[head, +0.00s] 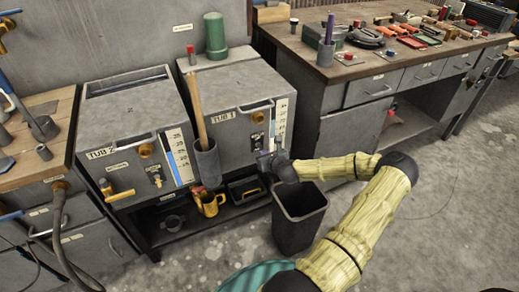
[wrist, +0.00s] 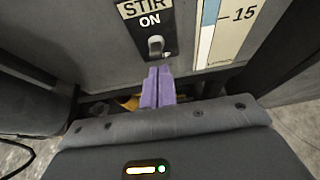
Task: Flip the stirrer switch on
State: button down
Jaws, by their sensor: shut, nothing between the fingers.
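The stirrer switch (wrist: 156,47) is a small metal toggle on a black plate marked STIR and ON, in the wrist view. Its lever sits below the word ON and seems to hang down. The plate is on the front of the grey box labelled TUB 1 (head: 228,95). My gripper (wrist: 158,72) has purple fingers pressed together with nothing between them. The fingertips are just below the toggle in the picture; I cannot tell whether they touch it. In the head view my gripper (head: 268,162) is at the lower right of the tub's front, and it is small and dark there.
TUB 2 (head: 120,118) stands to the left with a similar switch (head: 156,178). A grey holder (head: 206,160) with a wooden handle hangs on TUB 1's front. A dark bin (head: 300,222) stands under my arm.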

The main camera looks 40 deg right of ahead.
jog(key=shift+r+p, duration=0.65)
jog(key=shift+p, duration=0.1)
notch_tip(320, 180, down, 4)
jog(key=s+b, duration=0.2)
jog(key=s+a+r+p, duration=0.1)
jog(key=s+r, duration=0.5)
jog(key=r, duration=0.1)
jog(key=shift+s+a+r+p, duration=0.15)
jog(key=shift+s+a+p, duration=0.15)
jog(key=shift+s, duration=0.1)
jog(key=shift+d, duration=0.1)
